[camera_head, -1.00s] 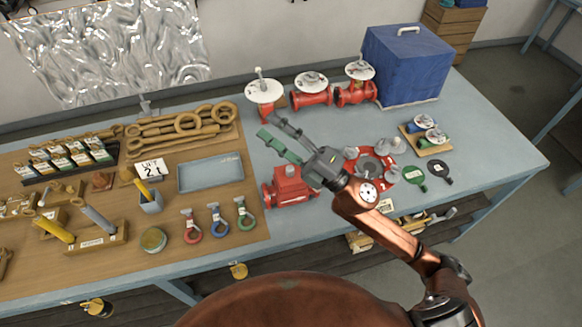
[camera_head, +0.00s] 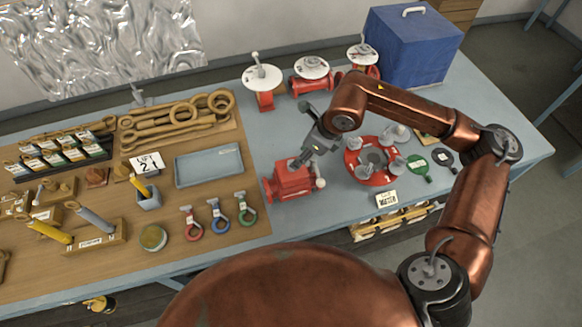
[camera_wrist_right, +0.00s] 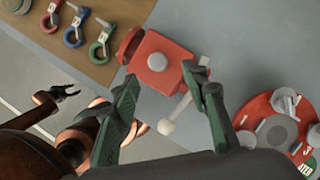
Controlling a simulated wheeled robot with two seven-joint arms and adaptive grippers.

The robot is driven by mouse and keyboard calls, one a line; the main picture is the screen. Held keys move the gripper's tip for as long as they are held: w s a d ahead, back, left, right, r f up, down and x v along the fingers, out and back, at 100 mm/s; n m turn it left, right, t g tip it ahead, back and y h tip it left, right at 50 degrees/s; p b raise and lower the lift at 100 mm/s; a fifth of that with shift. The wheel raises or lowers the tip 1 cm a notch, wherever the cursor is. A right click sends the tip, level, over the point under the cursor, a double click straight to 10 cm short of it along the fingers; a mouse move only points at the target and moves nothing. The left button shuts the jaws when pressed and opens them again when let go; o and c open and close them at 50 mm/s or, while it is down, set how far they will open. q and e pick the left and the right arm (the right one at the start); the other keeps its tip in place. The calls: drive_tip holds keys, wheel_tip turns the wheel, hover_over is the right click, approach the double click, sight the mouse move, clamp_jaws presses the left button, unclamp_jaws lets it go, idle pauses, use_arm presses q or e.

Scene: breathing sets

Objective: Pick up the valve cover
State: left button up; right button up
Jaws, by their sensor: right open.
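A red valve body (camera_head: 291,181) stands on the bench in the head view, right of the wooden mat. In the right wrist view its square red top, the valve cover (camera_wrist_right: 157,62), has a small grey centre piece, and a pale round-ended lever (camera_wrist_right: 175,112) sticks out beside it. My right gripper (camera_head: 303,158) points down over the valve. In the right wrist view its green-padded fingers (camera_wrist_right: 163,76) are open, either side of the cover and empty; contact cannot be judged. My left gripper (camera_wrist_right: 66,90) shows small at the left there, apparently open, away from the bench top.
A red round plate with grey parts (camera_head: 352,172) sits right of the valve. Several white-topped red valves (camera_head: 311,68) and a blue covered box (camera_head: 408,50) stand behind. A blue-grey tray (camera_head: 208,168) and coloured ring tools (camera_head: 218,218) lie left. Bare bench surrounds the valve.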

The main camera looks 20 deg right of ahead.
drive_tip(key=x, duration=0.1)
drive_tip(key=p+x, duration=0.1)
drive_tip(key=x, duration=0.1)
drive_tip(key=p+x, duration=0.1)
drive_tip(key=shift+w+a, duration=0.15)
drive_tip(key=shift+a, duration=0.15)
drive_tip(key=shift+w+a+f, duration=0.15)
drive_tip(key=shift+f, duration=0.5)
drive_tip(key=shift+c, duration=0.6)
clamp_jaws()
drive_tip(key=shift+r, duration=0.1)
